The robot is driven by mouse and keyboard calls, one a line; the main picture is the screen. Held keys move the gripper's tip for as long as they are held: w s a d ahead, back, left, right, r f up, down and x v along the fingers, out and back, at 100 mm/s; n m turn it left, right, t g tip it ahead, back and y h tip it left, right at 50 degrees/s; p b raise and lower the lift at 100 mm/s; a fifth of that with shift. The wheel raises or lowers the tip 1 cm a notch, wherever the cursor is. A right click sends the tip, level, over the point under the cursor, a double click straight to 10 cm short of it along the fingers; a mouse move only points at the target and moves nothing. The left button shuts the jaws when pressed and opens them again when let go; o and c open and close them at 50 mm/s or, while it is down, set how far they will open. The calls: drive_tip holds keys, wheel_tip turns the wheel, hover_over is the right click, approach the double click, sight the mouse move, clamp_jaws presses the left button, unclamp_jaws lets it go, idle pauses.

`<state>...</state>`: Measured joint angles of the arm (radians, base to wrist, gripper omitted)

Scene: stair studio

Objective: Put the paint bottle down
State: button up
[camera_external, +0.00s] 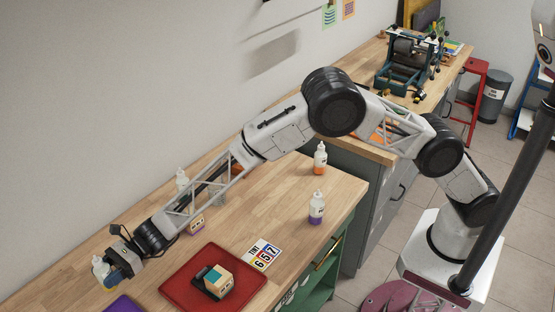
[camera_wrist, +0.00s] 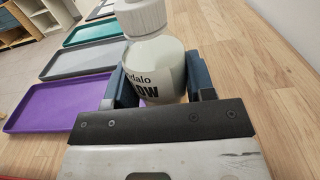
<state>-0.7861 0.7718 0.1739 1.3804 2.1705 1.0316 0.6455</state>
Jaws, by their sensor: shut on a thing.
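My gripper (camera_external: 114,277) is at the far left end of the wooden bench in the external view. It is shut on a white paint bottle (camera_external: 100,266) with a yellow lower part. In the wrist view the bottle (camera_wrist: 155,62) stands between the two blue-grey fingers of my gripper (camera_wrist: 161,84), with its white cap towards the top edge. The bottle looks roughly upright. I cannot tell whether its base touches the bench.
The bench (camera_external: 275,212) holds a red tray (camera_external: 178,290) with a block, a printed card (camera_external: 261,254), a purple bottle (camera_external: 316,208) and an orange bottle (camera_external: 320,159). Purple (camera_wrist: 60,107), grey (camera_wrist: 78,62) and teal (camera_wrist: 95,30) trays lie left; bare wood (camera_wrist: 245,70) lies right.

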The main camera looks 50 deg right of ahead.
drive_tip(key=shift+f, duration=1.75)
drive_tip(key=shift+f, duration=0.1)
drive_tip(key=o, duration=1)
drive_tip(key=shift+c, duration=0.2)
drive_tip(key=shift+d, duration=0.95)
wheel_tip(320, 180, up, 7)
drive_tip(key=d, duration=0.1)
